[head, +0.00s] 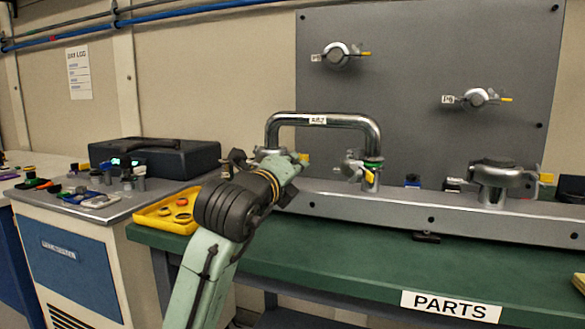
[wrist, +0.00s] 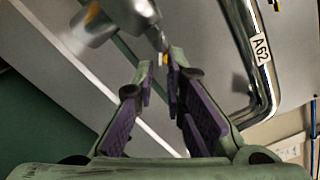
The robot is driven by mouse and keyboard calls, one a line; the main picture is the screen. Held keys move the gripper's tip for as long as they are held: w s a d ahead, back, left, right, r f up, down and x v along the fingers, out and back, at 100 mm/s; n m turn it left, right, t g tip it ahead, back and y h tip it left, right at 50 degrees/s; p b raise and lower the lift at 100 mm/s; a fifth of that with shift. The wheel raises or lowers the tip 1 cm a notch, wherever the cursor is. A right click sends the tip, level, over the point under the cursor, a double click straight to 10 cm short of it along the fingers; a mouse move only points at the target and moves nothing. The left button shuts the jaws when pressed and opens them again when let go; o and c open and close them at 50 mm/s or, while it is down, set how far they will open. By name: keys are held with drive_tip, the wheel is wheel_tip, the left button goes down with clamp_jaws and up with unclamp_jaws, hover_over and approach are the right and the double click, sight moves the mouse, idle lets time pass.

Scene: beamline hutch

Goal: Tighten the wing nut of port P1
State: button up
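A bent metal pipe (head: 322,118) labelled A62 joins two clamped ports on the grey rail (head: 430,214). My gripper is at its left end in the head view, where my arm mostly hides the gripper and the left clamp. In the wrist view, my gripper (wrist: 162,62) has its purple-padded fingers apart with a narrow gap. A grey clamp (wrist: 118,14) with a thin stem lies just beyond the fingertips, and a small yellow piece (wrist: 166,59) shows between them. I cannot tell whether the fingers touch it. No P1 label is clearly readable.
A second clamp (head: 357,168) holds the pipe's right end, and another clamped port (head: 497,173) stands further right. A yellow tray (head: 160,224) with rings sits left of my arm. A grey panel (head: 400,75) rises behind. The green bench front (head: 350,266) is mostly clear.

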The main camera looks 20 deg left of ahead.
drive_tip(key=s, duration=1.2)
drive_tip(key=shift+a, duration=0.2)
